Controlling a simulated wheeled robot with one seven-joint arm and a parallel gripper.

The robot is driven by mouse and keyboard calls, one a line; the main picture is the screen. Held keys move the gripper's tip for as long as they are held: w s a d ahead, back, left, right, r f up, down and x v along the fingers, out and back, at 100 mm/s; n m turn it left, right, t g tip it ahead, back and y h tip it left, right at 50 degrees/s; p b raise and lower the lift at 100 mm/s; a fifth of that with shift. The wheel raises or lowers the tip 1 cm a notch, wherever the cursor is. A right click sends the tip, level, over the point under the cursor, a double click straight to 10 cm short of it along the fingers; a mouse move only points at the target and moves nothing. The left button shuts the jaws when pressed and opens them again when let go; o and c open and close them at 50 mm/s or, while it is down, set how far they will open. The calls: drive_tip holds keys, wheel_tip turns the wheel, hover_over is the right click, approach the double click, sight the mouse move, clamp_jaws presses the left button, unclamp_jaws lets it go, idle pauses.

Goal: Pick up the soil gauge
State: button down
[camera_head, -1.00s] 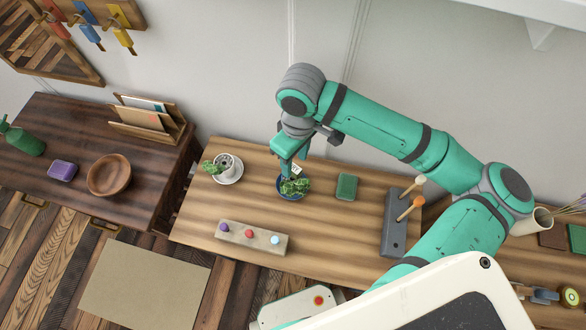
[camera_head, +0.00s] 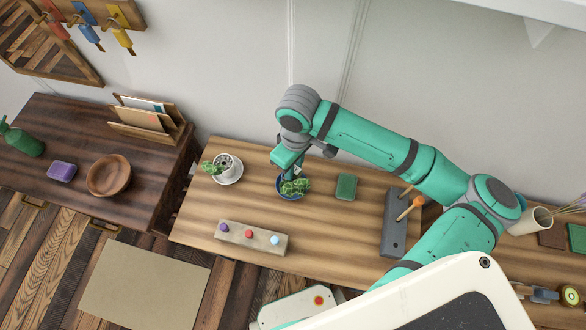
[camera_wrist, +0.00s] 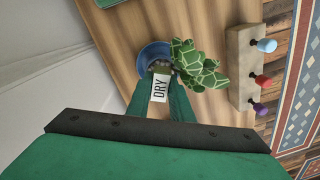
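The soil gauge (camera_wrist: 160,88) is a white tag marked DRY, standing in a blue pot (camera_wrist: 142,62) beside a leafy green plant (camera_wrist: 197,66). In the head view the blue pot (camera_head: 289,193) is near the middle of the plank table, and a small piece of the white tag shows beside my gripper. My gripper (camera_wrist: 160,98) is down at the pot, its green fingers on either side of the tag. The gap between fingers and tag is too small to judge, so whether they press on it is unclear. The tag's lower end is hidden.
A white pot with a plant (camera_head: 226,168) stands left of the blue pot, and a green block (camera_head: 346,187) lies right of it. A block with coloured knobs (camera_head: 252,238) is nearer the front. A grey holder with wooden-handled tools (camera_head: 394,225) stands at the right.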

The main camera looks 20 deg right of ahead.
drive_tip(key=shift+r, duration=0.1)
wheel_tip(320, 180, up, 16)
idle(1.4)
